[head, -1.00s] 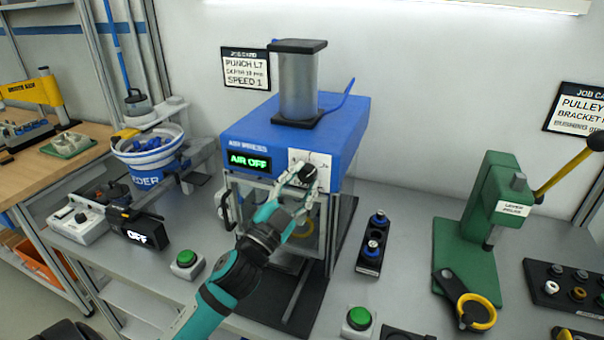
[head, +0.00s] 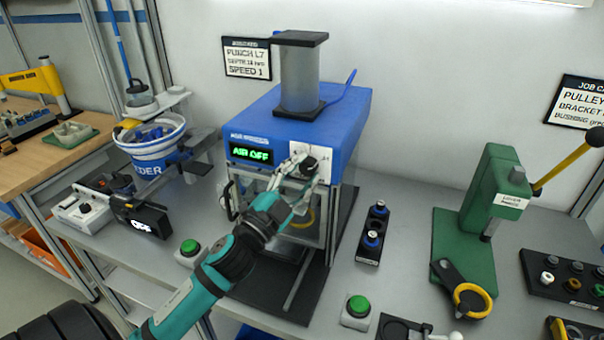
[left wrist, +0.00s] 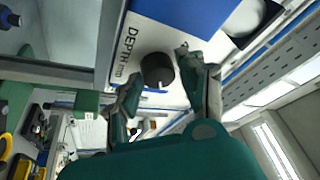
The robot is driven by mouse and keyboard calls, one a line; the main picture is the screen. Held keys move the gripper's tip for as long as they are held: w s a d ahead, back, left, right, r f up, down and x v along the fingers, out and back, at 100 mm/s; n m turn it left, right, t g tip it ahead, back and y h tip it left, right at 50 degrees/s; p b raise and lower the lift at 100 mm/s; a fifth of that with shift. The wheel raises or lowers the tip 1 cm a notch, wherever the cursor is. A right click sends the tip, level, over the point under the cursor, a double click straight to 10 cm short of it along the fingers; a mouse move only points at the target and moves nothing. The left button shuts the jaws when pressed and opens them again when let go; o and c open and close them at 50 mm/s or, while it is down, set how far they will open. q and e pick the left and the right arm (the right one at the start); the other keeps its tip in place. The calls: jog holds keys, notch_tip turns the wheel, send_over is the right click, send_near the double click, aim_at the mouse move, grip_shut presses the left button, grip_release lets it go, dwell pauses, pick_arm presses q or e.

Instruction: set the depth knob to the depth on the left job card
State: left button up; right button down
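The black round depth knob (left wrist: 157,70) sits on the white panel marked "DEPTH mm" in the left wrist view, with a small light mark at its lower edge. In the head view the knob (head: 320,158) is on the front of the blue air press (head: 352,125). My left gripper (head: 308,166) is at the panel, its fingers open on either side of the knob; firm contact is not visible. The left job card (head: 247,59) on the wall reads "PUNCH L7", a blurred depth line that looks like 18 mm, and "SPEED 1". My right gripper is not in view.
The press display (head: 250,152) reads "AIR OFF". Green buttons (head: 357,307) stand in front of the press. A black rack with blue-ringed parts (head: 369,255) and a green lever press (head: 495,200) stand to the right. A feeder bowl (head: 150,150) stands left.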

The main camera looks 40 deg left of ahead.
pick_arm(q)
jog(key=shift+o, duration=1.3)
jog(key=shift+s+f, duration=0.1)
jog(key=shift+f, duration=0.05)
jog(key=shift+s+f, duration=0.15)
jog(key=shift+s, duration=0.15)
jog(key=v, duration=1.1)
